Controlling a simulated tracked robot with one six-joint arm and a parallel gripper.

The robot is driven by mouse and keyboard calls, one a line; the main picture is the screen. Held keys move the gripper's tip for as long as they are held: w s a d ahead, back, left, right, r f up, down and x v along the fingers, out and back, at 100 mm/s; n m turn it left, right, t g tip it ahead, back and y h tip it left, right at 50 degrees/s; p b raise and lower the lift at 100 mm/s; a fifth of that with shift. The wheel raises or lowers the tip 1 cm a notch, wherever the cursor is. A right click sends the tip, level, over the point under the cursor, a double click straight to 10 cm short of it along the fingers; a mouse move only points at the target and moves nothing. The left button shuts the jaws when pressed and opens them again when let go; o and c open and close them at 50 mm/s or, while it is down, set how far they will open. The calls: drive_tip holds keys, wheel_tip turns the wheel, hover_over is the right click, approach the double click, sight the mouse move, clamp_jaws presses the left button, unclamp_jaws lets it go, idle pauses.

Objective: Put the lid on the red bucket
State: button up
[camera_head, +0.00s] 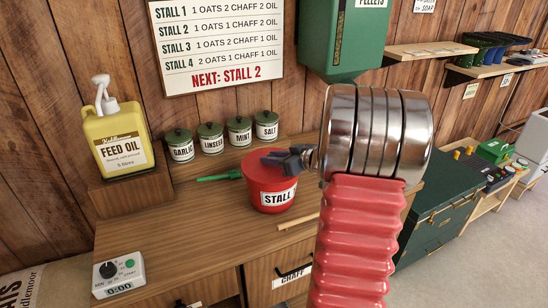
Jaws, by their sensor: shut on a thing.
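The red bucket (276,198), labelled STALL, stands upright on the wooden counter beneath the canisters. A flat red round surface, apparently the lid (258,172), shows at its top. My dark gripper (277,159) is over the top of the bucket, reaching in from the right. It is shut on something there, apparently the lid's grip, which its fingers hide. I cannot tell whether the lid is fully seated or slightly above the rim. My red ribbed arm hides the area to the right.
A yellow feed oil bottle (118,140) stands on a wooden block at left. Several lidded canisters (211,138) line the back. A green-handled tool (220,176) lies left of the bucket, a thin wooden stick (298,221) at its front right. A timer (118,274) sits front left.

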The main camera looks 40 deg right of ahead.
drive_tip(key=o, duration=0.8)
drive_tip(key=v, duration=1.1)
idle(0.7)
drive_tip(key=shift+f, duration=0.1)
idle(0.7)
